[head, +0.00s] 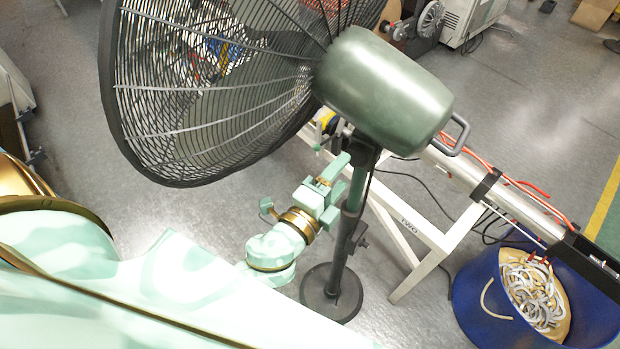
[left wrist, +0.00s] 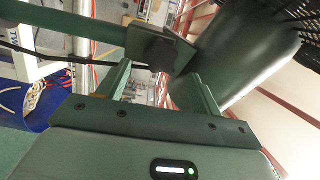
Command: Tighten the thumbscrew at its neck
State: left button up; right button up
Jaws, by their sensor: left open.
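A large pedestal fan has a green motor housing (head: 385,90), a dark wire cage (head: 205,100) and a slim pole (head: 345,240) on a round base (head: 331,291). The neck (head: 362,155) joins housing and pole. My left gripper (head: 338,176) is just left of the neck, open and empty. In the left wrist view a dark blocky neck part (left wrist: 158,48) lies just beyond and between the open fingers (left wrist: 162,80). I cannot clearly pick out the thumbscrew there; contact with the neck cannot be told. My right gripper is not in view.
A white stand (head: 425,240) with a long metal cylinder and red hoses is behind the pole. A blue tub (head: 475,295) of pale hoses stands at lower right. Dark cables cross the floor. Grey floor (head: 540,95) is clear at upper right.

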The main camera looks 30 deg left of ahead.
pick_arm(q)
jog(key=s+a+b, duration=0.1)
jog(key=s+b, duration=0.4)
jog(key=s, duration=0.6)
jog(key=shift+a+b, duration=0.25)
jog(key=shift+b, duration=0.1)
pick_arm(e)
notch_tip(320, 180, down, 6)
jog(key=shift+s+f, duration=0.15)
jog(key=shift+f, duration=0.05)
